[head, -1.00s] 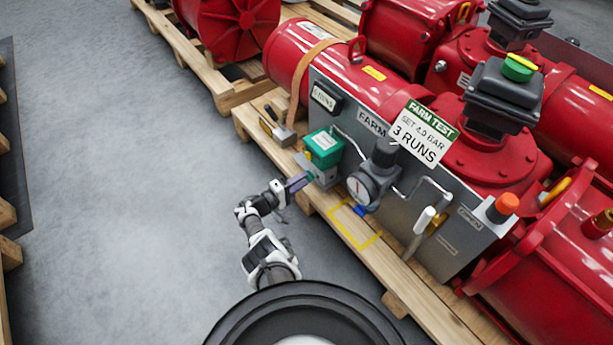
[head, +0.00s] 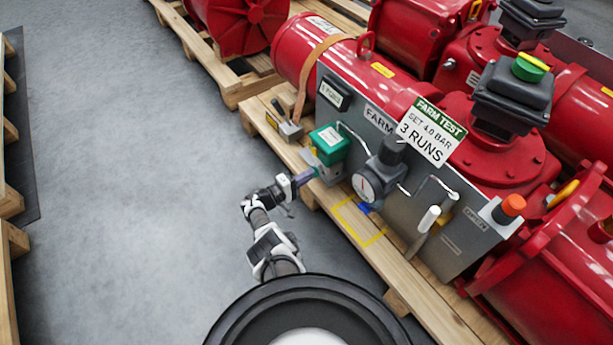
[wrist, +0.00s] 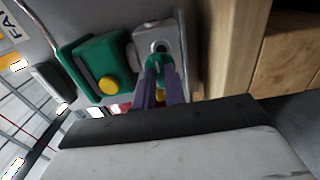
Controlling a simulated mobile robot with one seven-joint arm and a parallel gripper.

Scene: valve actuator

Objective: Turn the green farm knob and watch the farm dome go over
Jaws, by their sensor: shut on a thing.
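The green farm knob (wrist: 159,64) sits on a grey metal block, low on the grey FARM panel (head: 405,215). My gripper (wrist: 164,75) has its purple fingers shut on the knob, one on each side, hiding part of it. In the head view my gripper (head: 306,176) reaches the block from the left, and the knob is a small green spot at the fingertips. The farm dome (head: 530,67) is a green cap with a yellow bar on a black housing, atop the red actuator. How far the knob is turned cannot be told.
A green box (head: 329,144) stands close above the knob; it also shows in the wrist view (wrist: 93,62). A gauge (head: 369,185) is to the right. A sign (head: 431,132) reads FARM TEST, SET 4.0 BAR, 3 RUNS. A wooden pallet (head: 360,245) lies below; grey floor is clear at left.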

